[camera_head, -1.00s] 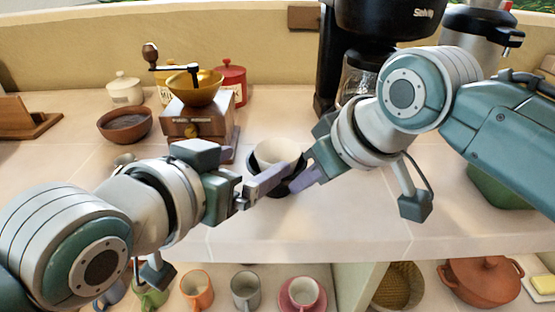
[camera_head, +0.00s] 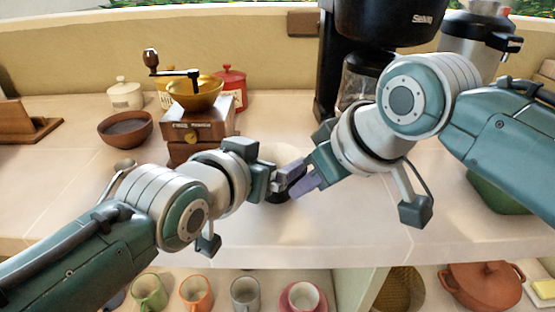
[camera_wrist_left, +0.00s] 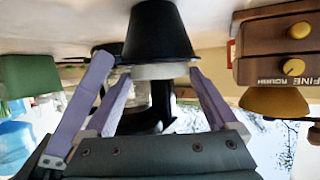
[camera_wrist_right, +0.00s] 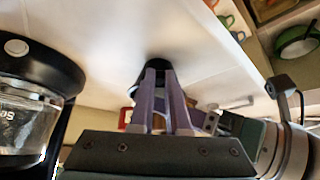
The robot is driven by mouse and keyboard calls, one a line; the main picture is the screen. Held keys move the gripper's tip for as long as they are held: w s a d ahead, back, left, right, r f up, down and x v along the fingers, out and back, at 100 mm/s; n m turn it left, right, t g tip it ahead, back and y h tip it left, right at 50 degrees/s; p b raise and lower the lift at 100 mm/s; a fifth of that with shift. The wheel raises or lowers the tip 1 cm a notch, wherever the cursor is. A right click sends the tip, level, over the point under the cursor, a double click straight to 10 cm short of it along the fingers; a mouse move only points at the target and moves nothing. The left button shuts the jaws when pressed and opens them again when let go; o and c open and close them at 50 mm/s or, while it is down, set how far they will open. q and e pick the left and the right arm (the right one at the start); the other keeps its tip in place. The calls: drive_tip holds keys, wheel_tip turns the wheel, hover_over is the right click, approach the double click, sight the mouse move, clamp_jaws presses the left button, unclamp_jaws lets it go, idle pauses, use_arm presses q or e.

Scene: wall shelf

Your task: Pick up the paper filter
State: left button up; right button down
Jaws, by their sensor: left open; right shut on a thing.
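The paper filter is a pale, open cup (camera_head: 276,152), largely hidden behind my grippers in the head view. It sits in a black cone-shaped holder (camera_wrist_left: 158,32); in the left wrist view its pale rim (camera_wrist_left: 160,71) stands out from the holder. My left gripper (camera_head: 290,172) is open, with one finger on each side of the filter's rim and gaps beside it. My right gripper (camera_head: 301,184) is close beside it, its fingers nearly together at the black holder (camera_wrist_right: 152,68). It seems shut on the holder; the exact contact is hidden.
A wooden grinder (camera_head: 200,125) with a brass bowl stands behind left, beside a brown bowl (camera_head: 125,128). A black coffee maker (camera_head: 385,25) stands behind right. Mugs (camera_head: 245,292) stand on the shelf below. The counter's front strip (camera_head: 300,235) is clear.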

use_arm(q)
drive_tip(key=c, duration=1)
wheel_tip(320, 180, up, 10)
drive_tip(key=shift+r, duration=0.1)
idle(0.4)
use_arm(e)
drive_tip(key=c, duration=0.8)
unclamp_jaws()
